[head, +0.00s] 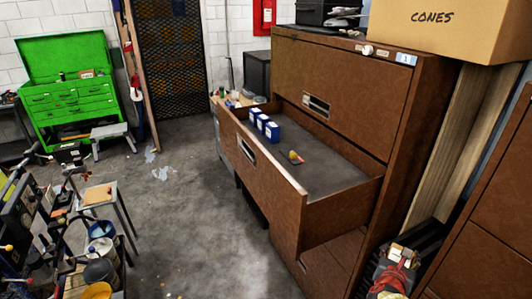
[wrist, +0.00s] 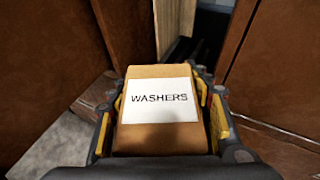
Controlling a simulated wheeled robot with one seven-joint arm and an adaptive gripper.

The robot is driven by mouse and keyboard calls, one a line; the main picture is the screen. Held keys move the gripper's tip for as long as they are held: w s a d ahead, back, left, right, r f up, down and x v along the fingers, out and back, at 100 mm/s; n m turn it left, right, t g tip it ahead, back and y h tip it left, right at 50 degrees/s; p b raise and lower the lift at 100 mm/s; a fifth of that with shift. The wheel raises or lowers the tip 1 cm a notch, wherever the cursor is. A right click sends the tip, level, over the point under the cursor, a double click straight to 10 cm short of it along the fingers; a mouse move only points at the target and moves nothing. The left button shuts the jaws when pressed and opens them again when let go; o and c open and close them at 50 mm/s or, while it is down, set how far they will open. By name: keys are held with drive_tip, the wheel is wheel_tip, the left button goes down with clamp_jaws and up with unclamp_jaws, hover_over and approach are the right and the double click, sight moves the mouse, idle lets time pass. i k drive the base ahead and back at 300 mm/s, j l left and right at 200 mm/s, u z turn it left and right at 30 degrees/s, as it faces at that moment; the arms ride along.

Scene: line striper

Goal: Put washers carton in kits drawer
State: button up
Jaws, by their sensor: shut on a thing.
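The washers carton (wrist: 158,138) is a tan box with a white label reading "WASHERS". My gripper (wrist: 160,112) is shut on it, with yellow-lined fingers along both sides. In the head view, my gripper (head: 393,275) appears low at the right, before the gap between the cabinets; the carton is hard to make out there. A brown cabinet drawer (head: 279,182) stands pulled out, to the left of my gripper. Several blue-and-white boxes (head: 264,125) stand in its far part, and a small yellow item on a reddish piece (head: 296,157) lies nearer. No drawer name is readable.
The near part of the open drawer's floor is bare. A "CONES" box (head: 445,30) sits on top. Another brown cabinet (head: 490,240) stands right.

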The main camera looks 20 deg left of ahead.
sight(317, 183)
drive_tip(key=i+l+u, duration=0.15)
drive_tip(key=u, duration=0.3)
drive_tip(key=i+l+u, duration=0.1)
drive_tip(key=l+u, duration=0.25)
drive_tip(key=u, duration=0.15)
